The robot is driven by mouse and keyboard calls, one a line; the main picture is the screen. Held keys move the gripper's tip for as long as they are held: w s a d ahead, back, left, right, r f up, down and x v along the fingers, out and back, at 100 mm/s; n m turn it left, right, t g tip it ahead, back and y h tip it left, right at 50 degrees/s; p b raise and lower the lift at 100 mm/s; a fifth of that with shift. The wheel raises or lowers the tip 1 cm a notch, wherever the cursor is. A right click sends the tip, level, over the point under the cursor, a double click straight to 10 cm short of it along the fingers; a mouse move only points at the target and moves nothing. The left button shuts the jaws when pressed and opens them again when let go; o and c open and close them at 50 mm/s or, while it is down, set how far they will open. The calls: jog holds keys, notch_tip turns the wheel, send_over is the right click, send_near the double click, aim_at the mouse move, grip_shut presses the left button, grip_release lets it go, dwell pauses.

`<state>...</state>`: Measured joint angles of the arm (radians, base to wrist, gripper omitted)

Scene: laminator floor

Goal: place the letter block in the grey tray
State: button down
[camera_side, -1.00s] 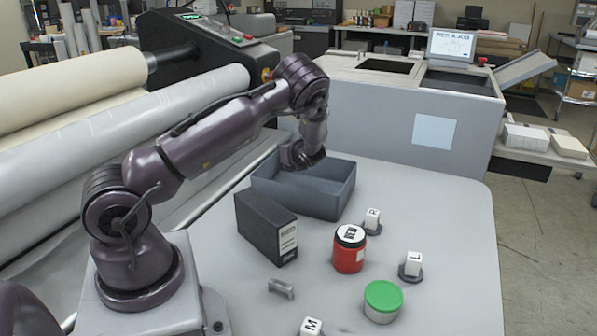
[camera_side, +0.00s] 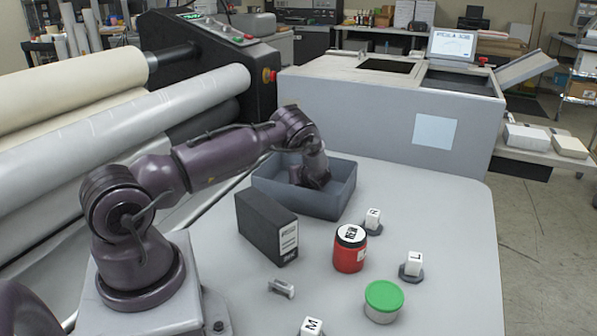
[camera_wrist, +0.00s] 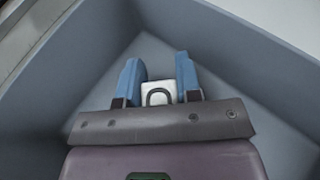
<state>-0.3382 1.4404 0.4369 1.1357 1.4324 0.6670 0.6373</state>
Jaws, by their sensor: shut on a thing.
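The grey tray (camera_side: 335,192) stands on the table beyond the black box. My gripper (camera_side: 312,180) is down inside the tray in the side view, its fingertips hidden by the tray's near wall. In the wrist view my gripper (camera_wrist: 160,85) has its two blue fingers shut on a white letter block (camera_wrist: 158,90), with a dark curved mark on its face. The tray's walls (camera_wrist: 75,60) surround the fingers there. I cannot tell whether the block touches the tray floor.
A black box (camera_side: 266,228) stands just in front of the tray. A red jar (camera_side: 349,250), a green-lidded tub (camera_side: 383,301), and white letter blocks marked L (camera_side: 414,262), M (camera_side: 311,327) and one more (camera_side: 373,216) stand nearby. A small grey piece (camera_side: 281,288) lies in front.

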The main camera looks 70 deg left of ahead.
jog(key=c, duration=0.8)
grip_release()
jog(key=shift+f, duration=0.15)
